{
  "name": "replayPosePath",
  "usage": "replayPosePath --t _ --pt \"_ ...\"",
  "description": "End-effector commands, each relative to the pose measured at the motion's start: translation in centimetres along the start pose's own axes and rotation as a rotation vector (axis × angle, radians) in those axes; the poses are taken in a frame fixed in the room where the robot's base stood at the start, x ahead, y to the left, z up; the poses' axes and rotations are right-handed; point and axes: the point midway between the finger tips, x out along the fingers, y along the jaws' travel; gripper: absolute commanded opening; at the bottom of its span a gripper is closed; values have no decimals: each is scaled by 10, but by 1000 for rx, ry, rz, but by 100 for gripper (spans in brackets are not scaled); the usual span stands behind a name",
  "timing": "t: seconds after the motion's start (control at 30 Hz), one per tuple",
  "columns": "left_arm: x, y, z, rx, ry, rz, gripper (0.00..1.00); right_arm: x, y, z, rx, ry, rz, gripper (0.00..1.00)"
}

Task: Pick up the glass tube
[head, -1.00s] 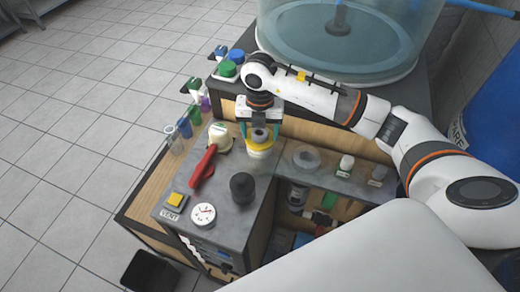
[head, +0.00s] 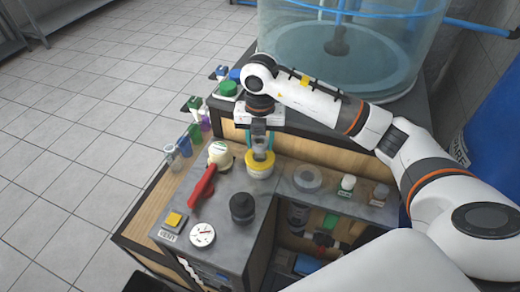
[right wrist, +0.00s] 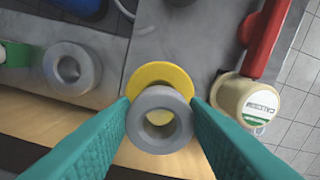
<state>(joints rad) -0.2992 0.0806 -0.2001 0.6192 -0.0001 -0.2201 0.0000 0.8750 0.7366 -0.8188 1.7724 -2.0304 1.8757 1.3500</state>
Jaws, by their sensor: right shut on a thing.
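A grey hollow tube, which I take to be the glass tube (head: 259,138), stands upright above a yellow ring (head: 261,168) on the grey bench top. My right gripper (head: 260,139) points down with its teal fingers on either side of the tube and is shut on it. In the right wrist view the tube's open round end (right wrist: 159,118) faces the camera between the two fingertips, with the yellow ring (right wrist: 158,73) behind it. Whether the tube's lower end is clear of the ring is hard to tell. My left gripper is not in view.
A black knob (head: 242,207) stands in front. A grey ring (head: 307,178) and small bottles are on the right. A large clear tank (head: 345,45) rises behind.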

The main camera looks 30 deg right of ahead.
Motion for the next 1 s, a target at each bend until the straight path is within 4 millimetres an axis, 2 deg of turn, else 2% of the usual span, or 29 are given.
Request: replayPosePath --t 0.23,0.4,1.0 --pt "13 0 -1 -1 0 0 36 -50 0 -1 0 6 -4 28" --pt "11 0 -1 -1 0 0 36 -85 0 -1 1 7 -1 28" --pt "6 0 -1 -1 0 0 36 -190 0 0 2 5 -2 28"
